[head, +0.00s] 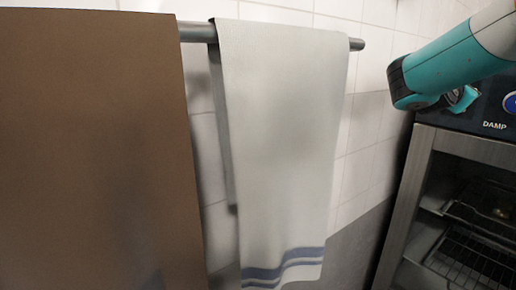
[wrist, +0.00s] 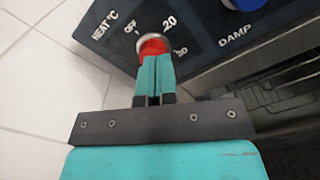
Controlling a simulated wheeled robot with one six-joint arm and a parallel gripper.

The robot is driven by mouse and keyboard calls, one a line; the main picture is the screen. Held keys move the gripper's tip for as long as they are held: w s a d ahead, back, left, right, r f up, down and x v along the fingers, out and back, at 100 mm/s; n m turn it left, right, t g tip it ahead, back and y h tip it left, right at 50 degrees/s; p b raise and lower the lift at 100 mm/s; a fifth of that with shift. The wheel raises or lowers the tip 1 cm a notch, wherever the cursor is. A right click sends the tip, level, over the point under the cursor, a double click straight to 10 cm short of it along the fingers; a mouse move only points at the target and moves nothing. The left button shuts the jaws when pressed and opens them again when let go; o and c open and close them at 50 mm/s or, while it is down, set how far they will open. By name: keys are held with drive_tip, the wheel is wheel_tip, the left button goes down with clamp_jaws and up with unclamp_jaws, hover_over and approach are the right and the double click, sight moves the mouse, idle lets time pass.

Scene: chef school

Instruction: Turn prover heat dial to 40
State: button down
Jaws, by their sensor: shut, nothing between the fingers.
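The prover's heat dial (wrist: 153,44) is a red knob with a pale rim on a dark panel (wrist: 88,52) in the wrist view. "HEAT °C" and "OFF" are printed to its left, and "20" to its upper right. Another number at its lower right is too blurred to read surely. My gripper (wrist: 155,62) is shut, with its teal fingertips together at the knob's lower edge, overlapping it in view. I cannot tell whether they touch it. The fingers hide the lower dial marks, and no pointer is clear. In the head view my arm hides the dial.
A blue dial (head: 510,103) marked "DAMP" is to the right; it also shows in the wrist view (wrist: 245,3). The prover's cabinet (head: 464,150) has wire racks (head: 470,262) below. A white towel (head: 280,130) hangs from a wall rail (head: 196,32). A brown panel (head: 95,150) stands at left.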

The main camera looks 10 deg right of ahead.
drive_tip(key=d+m+b, duration=0.1)
drive_tip(key=m, duration=0.3)
drive_tip(key=w+d+m+b, duration=0.1)
drive_tip(key=d+m, duration=0.1)
drive_tip(key=m, duration=0.2)
drive_tip(key=w+d+m+b, duration=0.1)
drive_tip(key=d+m, duration=0.1)
drive_tip(key=m, duration=0.2)
drive_tip(key=shift+w+f, duration=0.1)
drive_tip(key=shift+f, duration=0.15)
drive_tip(key=shift+r, duration=0.15)
idle(0.5)
drive_tip(key=shift+f+b, duration=0.3)
drive_tip(key=shift+f, duration=0.05)
idle(0.4)
